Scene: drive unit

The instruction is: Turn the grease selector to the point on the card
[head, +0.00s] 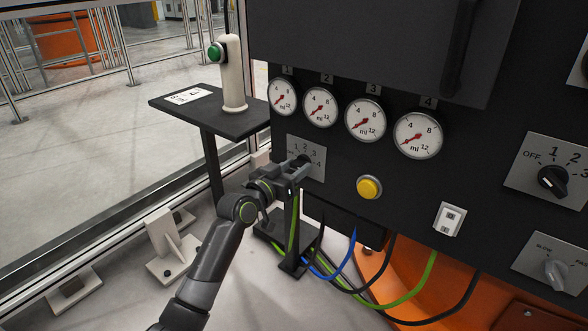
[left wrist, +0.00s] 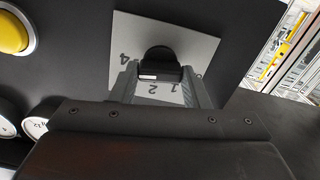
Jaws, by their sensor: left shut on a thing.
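The grease selector is a small grey plate (head: 319,153) with figures 1 to 4, below the row of gauges. Its black knob (left wrist: 160,58) shows in the left wrist view, where the plate appears upside down. My left gripper (head: 295,172) is shut on the knob, one finger on each side. A white mark sits on the knob's lower left in the wrist view, near the 2; the 3 is hidden there, and I cannot tell the exact point. The card (head: 187,96) lies on the small black stand; its print is too small to read surely. My right gripper is not in view.
Several gauges (head: 365,121) run above the selector. A yellow button (head: 369,187), a white switch (head: 450,219) and two other knobs (head: 553,180) are to the right. A post with a green button (head: 217,53) stands by the card. Cables (head: 400,300) hang below.

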